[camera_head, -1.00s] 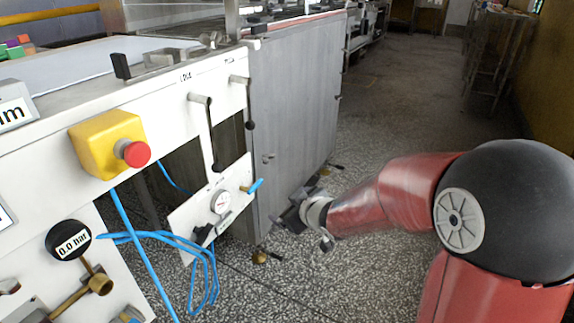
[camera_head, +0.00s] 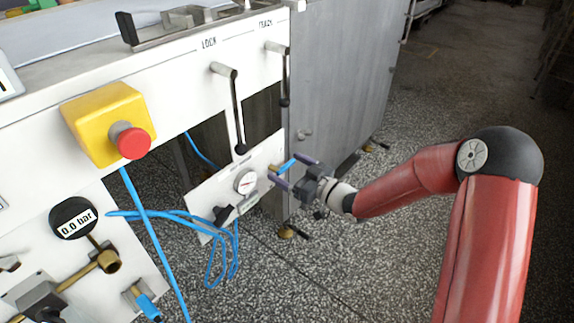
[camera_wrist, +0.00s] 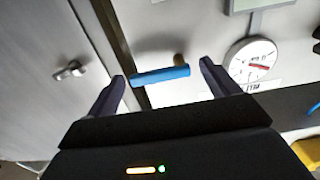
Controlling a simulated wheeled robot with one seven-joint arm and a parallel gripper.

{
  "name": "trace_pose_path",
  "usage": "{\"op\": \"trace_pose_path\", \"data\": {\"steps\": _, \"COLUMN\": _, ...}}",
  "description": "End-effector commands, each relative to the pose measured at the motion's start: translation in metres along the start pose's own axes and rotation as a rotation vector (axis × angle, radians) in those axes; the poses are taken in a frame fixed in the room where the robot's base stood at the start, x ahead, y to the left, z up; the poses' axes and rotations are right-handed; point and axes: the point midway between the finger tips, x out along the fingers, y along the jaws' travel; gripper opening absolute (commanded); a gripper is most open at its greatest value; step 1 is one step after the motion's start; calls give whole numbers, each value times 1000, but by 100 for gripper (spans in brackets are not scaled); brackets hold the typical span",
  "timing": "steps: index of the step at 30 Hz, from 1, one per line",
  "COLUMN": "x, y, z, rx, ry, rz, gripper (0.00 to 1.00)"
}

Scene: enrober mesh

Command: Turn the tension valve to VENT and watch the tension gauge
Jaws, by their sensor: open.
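The tension valve shows as a blue lever handle on a brass stem (camera_head: 285,166) at the right end of a small white panel. My gripper (camera_head: 298,172) is open, with its two fingers on either side of the blue handle. In the wrist view the handle (camera_wrist: 160,76) lies between my fingertips (camera_wrist: 165,72), apart from the right finger; I cannot tell whether the left one touches it. The tension gauge (camera_head: 246,182) is a round white dial left of the valve. It also shows in the wrist view (camera_wrist: 250,62) with a red needle; its figures are too small to read.
A grey metal cabinet (camera_head: 340,90) stands just behind the valve. Two black-knobbed levers, LOCK (camera_head: 238,115) and TRACK (camera_head: 285,80), hang above the panel. A yellow box with a red button (camera_head: 130,142), blue hoses (camera_head: 170,215) and a 0.0 bar display (camera_head: 75,222) are left.

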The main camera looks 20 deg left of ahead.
Motion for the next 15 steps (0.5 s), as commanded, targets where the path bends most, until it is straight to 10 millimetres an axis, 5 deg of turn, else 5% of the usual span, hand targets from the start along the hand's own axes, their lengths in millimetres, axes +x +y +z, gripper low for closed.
{"op": "trace_pose_path", "data": {"steps": 13, "x": 16, "y": 0, "z": 0, "rx": 0, "ry": -1, "rz": 1, "gripper": 87}}
{"op": "trace_pose_path", "data": {"steps": 15, "x": 16, "y": 0, "z": 0, "rx": 0, "ry": -2, "rz": 1, "gripper": 79}}
